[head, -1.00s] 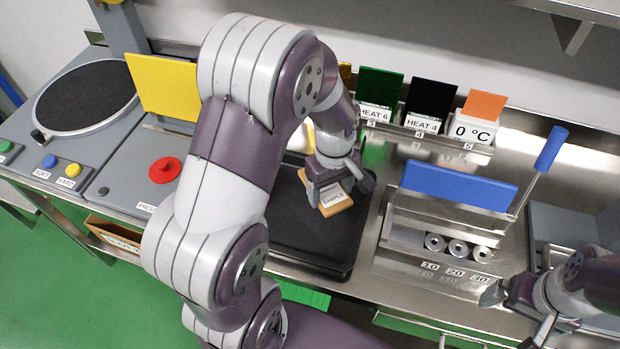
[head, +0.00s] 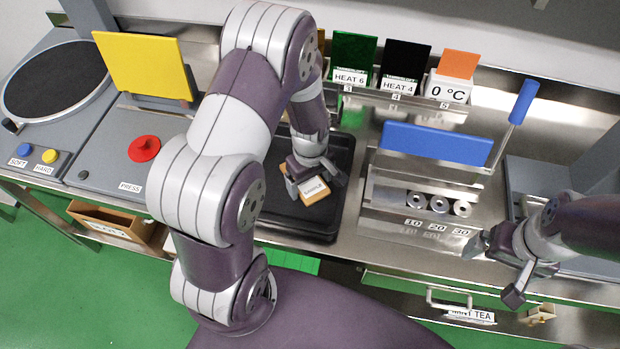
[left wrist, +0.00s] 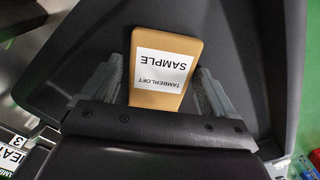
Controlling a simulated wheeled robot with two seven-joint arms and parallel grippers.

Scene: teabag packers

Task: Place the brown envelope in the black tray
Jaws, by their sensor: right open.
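The brown envelope (head: 316,197), with a white SAMPLE label, lies in the black tray (head: 318,231). In the left wrist view the envelope (left wrist: 165,68) shows flat against the dark tray floor (left wrist: 245,60), its label upside down. My left gripper (head: 311,192) is low over the tray, its fingers on either side of the envelope. In the left wrist view the left gripper's fingers (left wrist: 163,85) stand apart with small gaps beside the envelope, so it looks open. My right gripper (head: 492,270) is open and empty at the right, by the counter's front edge.
A blue-flapped metal fixture (head: 435,143) stands right of the tray. A red press button (head: 144,148) and yellow panel (head: 142,66) are at the left. Label holders (head: 398,83) line the back.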

